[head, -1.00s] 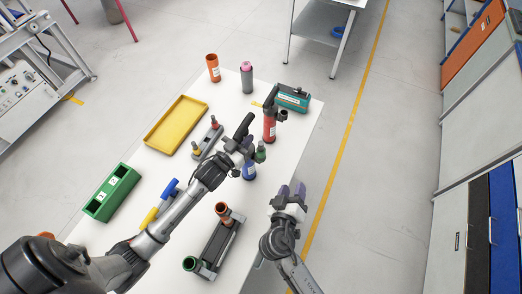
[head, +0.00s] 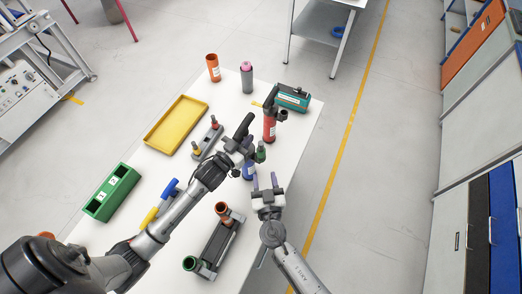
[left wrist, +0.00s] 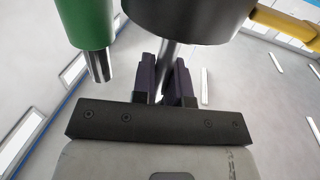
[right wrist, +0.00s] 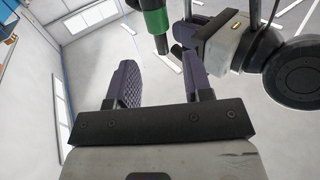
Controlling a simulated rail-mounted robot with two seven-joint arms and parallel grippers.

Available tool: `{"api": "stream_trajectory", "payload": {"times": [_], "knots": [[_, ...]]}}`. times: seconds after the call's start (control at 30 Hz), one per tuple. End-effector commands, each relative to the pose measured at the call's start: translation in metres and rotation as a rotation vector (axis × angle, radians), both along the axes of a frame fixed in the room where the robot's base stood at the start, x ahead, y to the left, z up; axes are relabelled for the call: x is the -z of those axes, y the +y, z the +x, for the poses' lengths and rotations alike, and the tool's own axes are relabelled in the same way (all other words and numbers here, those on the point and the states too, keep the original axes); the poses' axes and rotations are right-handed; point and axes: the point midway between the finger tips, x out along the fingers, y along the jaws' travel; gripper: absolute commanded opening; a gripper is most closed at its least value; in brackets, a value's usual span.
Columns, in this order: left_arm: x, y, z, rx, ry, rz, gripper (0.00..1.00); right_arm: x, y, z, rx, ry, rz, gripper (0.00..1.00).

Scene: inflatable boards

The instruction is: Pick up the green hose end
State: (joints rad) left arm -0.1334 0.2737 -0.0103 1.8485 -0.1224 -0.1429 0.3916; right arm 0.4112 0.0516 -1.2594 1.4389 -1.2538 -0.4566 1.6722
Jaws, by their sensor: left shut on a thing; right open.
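The green hose end (head: 260,151) sits just right of my left gripper (head: 243,148) in the head view. The left wrist view shows its green sleeve and metal tip (left wrist: 92,28) at upper left, outside the fingers. My right gripper (head: 265,181) is open and empty, below the green hose end in the head view. In the right wrist view the green hose end (right wrist: 155,22) appears beyond the gap between the open fingers (right wrist: 158,62). They look apart.
A red pump (head: 270,125) and a teal box (head: 293,98) stand beyond the grippers. A blue bottle (head: 249,171) is close to my left gripper. A dark rack (head: 217,245) with copper and green-rimmed pipes lies nearer. A yellow tray (head: 176,127) lies left on the white table (head: 151,170).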

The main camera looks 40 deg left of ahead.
Motion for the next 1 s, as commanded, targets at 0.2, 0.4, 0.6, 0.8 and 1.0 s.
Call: {"api": "stream_trajectory", "payload": {"times": [0.2,0.4,0.6,0.8,1.0], "knots": [[-0.001,0.000,0.000,0.000,-0.002,0.001,0.00,-0.001,0.019,0.021,0.001,-0.002,-0.002,0.46],[-0.001,0.000,0.000,0.000,-0.002,0.001,0.00,0.000,0.025,0.027,0.001,-0.001,-0.001,0.46],[-0.001,0.000,0.000,0.000,-0.002,0.000,0.00,-0.001,0.037,0.042,0.001,-0.004,-0.003,0.46],[-0.001,0.000,0.000,0.000,-0.002,0.001,0.00,0.000,0.051,0.058,0.001,-0.003,-0.003,0.46],[-0.001,0.000,0.000,0.000,-0.002,0.001,0.00,0.001,0.057,0.066,0.002,-0.001,-0.001,0.46]]}}
